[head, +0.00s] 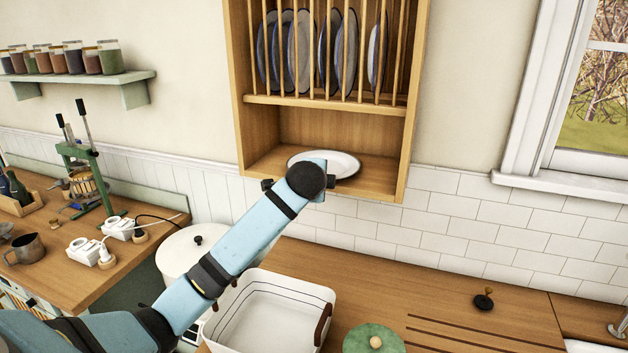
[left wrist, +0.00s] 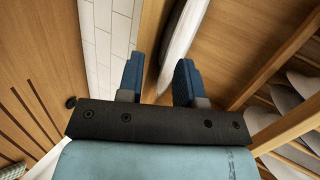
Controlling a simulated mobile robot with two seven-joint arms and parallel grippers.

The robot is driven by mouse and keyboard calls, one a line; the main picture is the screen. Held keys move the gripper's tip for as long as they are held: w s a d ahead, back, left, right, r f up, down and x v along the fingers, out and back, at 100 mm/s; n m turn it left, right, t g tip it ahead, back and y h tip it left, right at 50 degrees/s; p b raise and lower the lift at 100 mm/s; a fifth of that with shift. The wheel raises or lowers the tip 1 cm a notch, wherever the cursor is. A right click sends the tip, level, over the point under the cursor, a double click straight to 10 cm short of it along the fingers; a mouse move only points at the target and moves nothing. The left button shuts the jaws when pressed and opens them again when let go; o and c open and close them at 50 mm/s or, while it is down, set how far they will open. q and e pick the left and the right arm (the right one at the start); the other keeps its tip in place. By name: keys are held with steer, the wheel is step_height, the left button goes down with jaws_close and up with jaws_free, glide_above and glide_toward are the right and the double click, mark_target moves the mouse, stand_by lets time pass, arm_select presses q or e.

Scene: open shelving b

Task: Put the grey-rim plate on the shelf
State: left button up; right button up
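The grey-rim plate (head: 343,162) is white with a thin dark rim line. It lies flat on the lower shelf (head: 377,178) of the wooden wall rack, near its front edge. My left gripper (head: 322,184) is at the shelf's front edge, and the end of my arm hides part of the plate. In the left wrist view, the two blue fingers of the gripper (left wrist: 159,62) are spread apart. The near edge of the plate (left wrist: 183,38) shows in the gap, closer to the right finger, and the fingers are not closed on it. My right gripper is not in view.
Several plates (head: 300,52) stand upright between dowels above the shelf. Below are a white basin (head: 270,315), a green round lid (head: 374,340) and a white lidded pot (head: 180,252). The counter at right is mostly clear around a small dark stamp-like object (head: 484,301).

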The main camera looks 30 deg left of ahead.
arm_select(q)
steer(key=b+v, duration=0.2)
steer(key=v, duration=1.2)
steer(key=s+d+f+n+g+h, duration=0.25)
steer(key=s+f, duration=0.35)
steer(key=f, duration=0.5)
steer(key=s+d+f+n+g+h, duration=0.15)
steer(key=s+d+f, duration=0.3)
steer(key=f, duration=0.65)
steer(key=s+d+f+n+g+h, duration=0.1)
steer(key=s+d+f+n+g, duration=0.15)
steer(key=s+f, duration=0.55)
steer(key=s+d+f+n+g+h, duration=0.1)
steer(key=s+f+n+g, duration=0.2)
steer(key=s, duration=0.9)
steer(key=w+d+f+t+h, duration=0.1)
steer(key=w+d+f+t, duration=0.1)
steer(key=f+t, duration=0.2)
steer(key=w+d+f+t+h, duration=0.1)
steer(key=w+d+f+t, duration=0.2)
steer(key=f, duration=0.7)
steer(key=shift+d+f+t, duration=0.2)
steer(key=shift+d+t, duration=0.15)
steer(key=shift+t, duration=0.5)
steer(key=shift+w+n, duration=0.1)
steer(key=shift+n, duration=0.15)
